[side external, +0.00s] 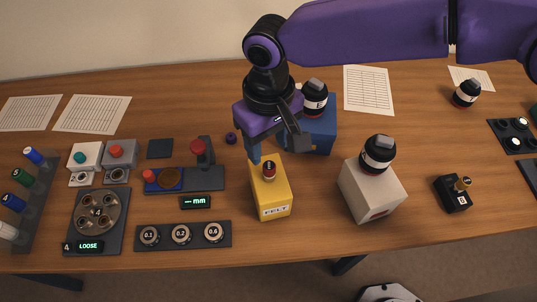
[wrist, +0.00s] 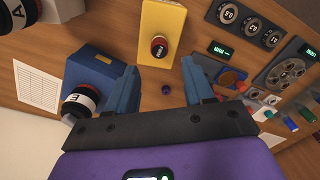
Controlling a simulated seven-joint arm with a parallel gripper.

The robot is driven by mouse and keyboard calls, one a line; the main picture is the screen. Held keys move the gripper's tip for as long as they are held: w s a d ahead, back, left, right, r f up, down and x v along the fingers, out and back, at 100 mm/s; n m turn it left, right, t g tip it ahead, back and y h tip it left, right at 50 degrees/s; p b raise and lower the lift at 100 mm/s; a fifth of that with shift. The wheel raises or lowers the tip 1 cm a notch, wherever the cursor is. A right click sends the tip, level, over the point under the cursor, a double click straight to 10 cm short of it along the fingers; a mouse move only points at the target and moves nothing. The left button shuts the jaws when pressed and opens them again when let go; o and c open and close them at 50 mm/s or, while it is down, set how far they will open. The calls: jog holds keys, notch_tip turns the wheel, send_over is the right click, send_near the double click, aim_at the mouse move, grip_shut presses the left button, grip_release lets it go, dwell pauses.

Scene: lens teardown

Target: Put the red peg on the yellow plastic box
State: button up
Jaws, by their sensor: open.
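The yellow plastic box (side external: 272,195), labelled FELT, stands on the table near the middle. It also shows at the top of the wrist view (wrist: 172,14). A short red peg (side external: 269,169) with a dark band and pale label stands on the box top. The peg also shows in the wrist view (wrist: 159,47), seen from above. My gripper (side external: 279,150) is just behind and above the box in the side view. In the wrist view its two blue fingers (wrist: 160,82) are apart with nothing held between them, and the peg is beyond the fingertips.
A blue box (side external: 321,132) with a dark-capped bottle (side external: 314,98) is close behind my gripper. A white box (side external: 366,197) with another bottle (side external: 377,155) stands to the right. A small purple knob (side external: 231,138) lies left. Fixtures fill the left side.

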aim_at(269, 165)
notch_tip(269, 165, up, 4)
jog(key=shift+f, duration=0.2)
jog(key=d+r+n, duration=0.2)
jog(key=d+r, duration=0.1)
jog(key=d, duration=0.8)
jog(key=s+d+n, duration=0.1)
jog(key=s+d, duration=0.4)
jog(key=d, duration=0.6)
jog(key=s+d+f+n, duration=0.1)
jog(key=s+d, duration=0.5)
jog(key=d, duration=0.6)
jog(key=s+d+n, duration=0.2)
jog(key=s+d, duration=0.3)
jog(key=d, duration=0.7)
jog(key=shift+s+f, duration=0.15)
jog(key=shift+f, duration=0.1)
